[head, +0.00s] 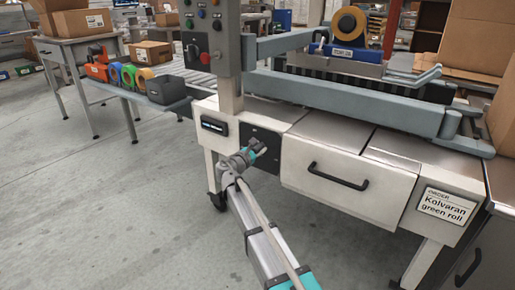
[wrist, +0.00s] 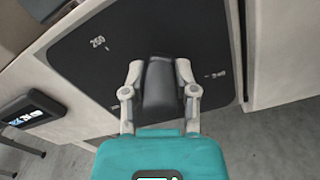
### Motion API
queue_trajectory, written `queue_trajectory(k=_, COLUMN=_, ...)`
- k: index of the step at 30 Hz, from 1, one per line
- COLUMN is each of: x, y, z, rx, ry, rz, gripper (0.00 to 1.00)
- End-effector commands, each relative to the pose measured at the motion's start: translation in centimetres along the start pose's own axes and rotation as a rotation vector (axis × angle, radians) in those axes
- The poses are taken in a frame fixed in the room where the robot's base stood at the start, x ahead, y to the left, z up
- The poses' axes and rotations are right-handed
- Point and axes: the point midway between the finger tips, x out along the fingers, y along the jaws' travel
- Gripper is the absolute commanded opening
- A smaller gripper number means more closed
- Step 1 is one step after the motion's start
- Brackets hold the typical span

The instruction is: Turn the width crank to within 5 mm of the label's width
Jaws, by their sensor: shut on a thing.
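The width crank's dark handle (wrist: 160,88) sits between the two fingers of my gripper (wrist: 160,72) in the wrist view, and the fingers are shut on it. Behind it is a black dial plate (wrist: 205,35), with "260" at upper left and a number that looks like "340" at right. In the head view my gripper (head: 262,147) is at the black plate (head: 271,166) on the machine's front and hides most of the crank. A small lit display (head: 214,127) is left of the plate; its digits are blurred, also in the wrist view (wrist: 30,118).
An order card (head: 448,205) reads "Kolvaran green roll". A drawer with a black handle (head: 338,176) is right of the plate. A control box (head: 208,35) stands above. A side shelf at left holds tape rolls (head: 130,76) and a grey bin (head: 166,90). The floor in front is clear.

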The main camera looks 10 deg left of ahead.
Motion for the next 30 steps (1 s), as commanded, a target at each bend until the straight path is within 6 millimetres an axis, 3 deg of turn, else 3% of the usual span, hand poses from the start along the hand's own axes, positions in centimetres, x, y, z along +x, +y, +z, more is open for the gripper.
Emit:
queue_trajectory(k=12, x=0.1, y=-2.3, z=-0.9, rx=0.390, ry=-0.003, rz=-0.009, gripper=0.00)
queue_trajectory(k=30, x=0.1, y=-3.8, z=-3.1, rx=0.946, ry=-0.005, rz=-0.009, gripper=0.00)
